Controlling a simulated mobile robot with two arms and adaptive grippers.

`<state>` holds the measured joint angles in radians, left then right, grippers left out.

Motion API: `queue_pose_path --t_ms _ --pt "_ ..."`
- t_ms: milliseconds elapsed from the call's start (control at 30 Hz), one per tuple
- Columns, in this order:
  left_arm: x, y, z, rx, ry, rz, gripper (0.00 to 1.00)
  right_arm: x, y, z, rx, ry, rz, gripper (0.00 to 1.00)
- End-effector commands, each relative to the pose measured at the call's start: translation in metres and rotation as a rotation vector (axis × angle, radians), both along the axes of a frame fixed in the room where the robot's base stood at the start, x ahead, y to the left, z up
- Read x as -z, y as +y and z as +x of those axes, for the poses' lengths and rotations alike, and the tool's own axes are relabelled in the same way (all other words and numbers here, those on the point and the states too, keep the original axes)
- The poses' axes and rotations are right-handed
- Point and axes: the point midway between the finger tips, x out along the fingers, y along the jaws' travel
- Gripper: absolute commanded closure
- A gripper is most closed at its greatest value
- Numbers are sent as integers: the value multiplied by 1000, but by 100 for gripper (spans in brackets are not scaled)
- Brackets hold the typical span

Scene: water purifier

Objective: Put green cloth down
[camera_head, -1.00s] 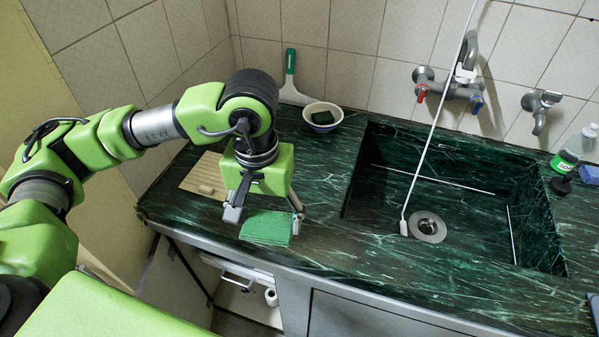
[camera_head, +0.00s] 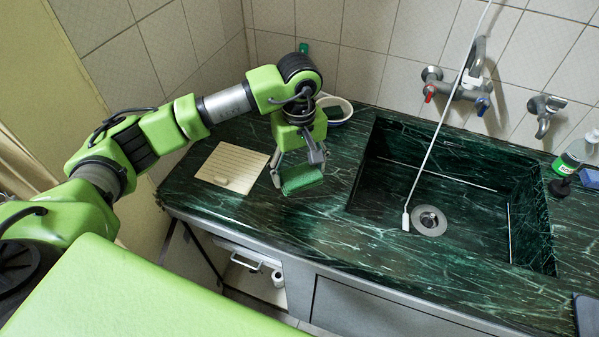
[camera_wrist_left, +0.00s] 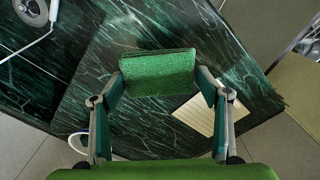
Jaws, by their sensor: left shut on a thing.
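The green cloth (camera_head: 301,178) is a small folded rectangle between the fingers of my left gripper (camera_head: 298,172), over the counter left of the sink. In the left wrist view the cloth (camera_wrist_left: 157,74) spans the gap between the two fingertips of the left gripper (camera_wrist_left: 157,84). The left gripper is shut on it. The cloth is close to the dark green marble counter (camera_head: 235,212); I cannot tell whether it touches it. My right gripper is in neither view.
A beige ribbed board (camera_head: 231,167) lies left of the gripper. The sink basin (camera_head: 470,205) with a white rod leaning in it is to the right. A white bowl (camera_head: 345,108) stands behind the gripper. The front counter strip is clear.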

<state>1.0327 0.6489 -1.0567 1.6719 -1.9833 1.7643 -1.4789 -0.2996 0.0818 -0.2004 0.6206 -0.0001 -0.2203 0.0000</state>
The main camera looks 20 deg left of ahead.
Motion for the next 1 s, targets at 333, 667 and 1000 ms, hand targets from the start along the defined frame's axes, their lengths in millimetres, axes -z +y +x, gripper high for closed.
queue_pose_path --t_ms 333,667,1000 --pt "39 10 30 2 1 -1 48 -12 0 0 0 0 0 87" --pt "74 12 34 3 3 -1 48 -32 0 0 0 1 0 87" --pt "79 12 34 3 1 -1 48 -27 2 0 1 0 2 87"
